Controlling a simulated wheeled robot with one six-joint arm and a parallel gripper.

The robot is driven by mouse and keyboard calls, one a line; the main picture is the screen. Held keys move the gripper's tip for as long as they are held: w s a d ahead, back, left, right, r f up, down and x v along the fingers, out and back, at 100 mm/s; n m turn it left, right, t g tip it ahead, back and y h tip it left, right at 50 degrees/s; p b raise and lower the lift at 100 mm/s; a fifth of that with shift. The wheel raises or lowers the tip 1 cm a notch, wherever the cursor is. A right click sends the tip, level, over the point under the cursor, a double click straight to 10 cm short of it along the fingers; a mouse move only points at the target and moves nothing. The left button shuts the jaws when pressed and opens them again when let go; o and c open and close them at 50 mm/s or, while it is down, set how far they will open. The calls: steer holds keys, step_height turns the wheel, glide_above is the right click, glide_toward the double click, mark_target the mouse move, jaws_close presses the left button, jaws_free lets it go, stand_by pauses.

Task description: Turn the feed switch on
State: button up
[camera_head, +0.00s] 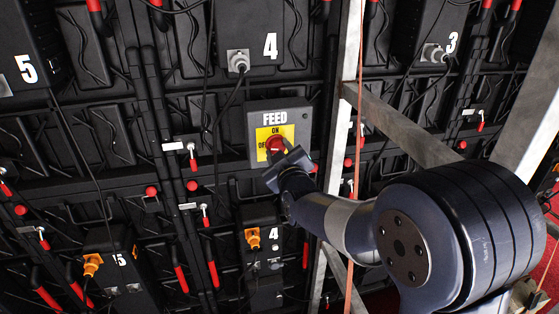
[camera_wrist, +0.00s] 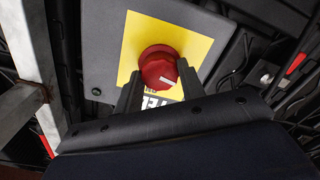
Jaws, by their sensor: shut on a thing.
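The feed switch is a red round knob (camera_head: 275,144) on a yellow plate (camera_head: 287,131) marked ON and OFF. The plate sits on a grey box (camera_head: 307,115) labelled FEED on the back of the video wall. In the wrist view the red knob (camera_wrist: 158,67) has a white pointer mark on its face. My gripper (camera_head: 280,152) is at the knob, and its two fingers (camera_wrist: 158,88) are shut on the knob from either side. The OFF lettering is partly covered in the head view.
A grey metal upright (camera_head: 345,90) stands just right of the box, with a slanted brace (camera_head: 400,125) behind my arm. An orange cable (camera_head: 357,150) hangs along the upright. Black cables and several red-handled latches (camera_head: 192,160) surround the box.

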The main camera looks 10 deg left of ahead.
steer(key=shift+m+b, duration=7.55)
steer(key=shift+m, duration=0.25)
steer(key=o, duration=1)
steer(key=shift+s, duration=0.1)
steer(key=v, duration=1)
steer(key=shift+s, duration=0.3)
steer(key=shift+w+d, duration=0.1)
steer(key=shift+d, duration=0.05)
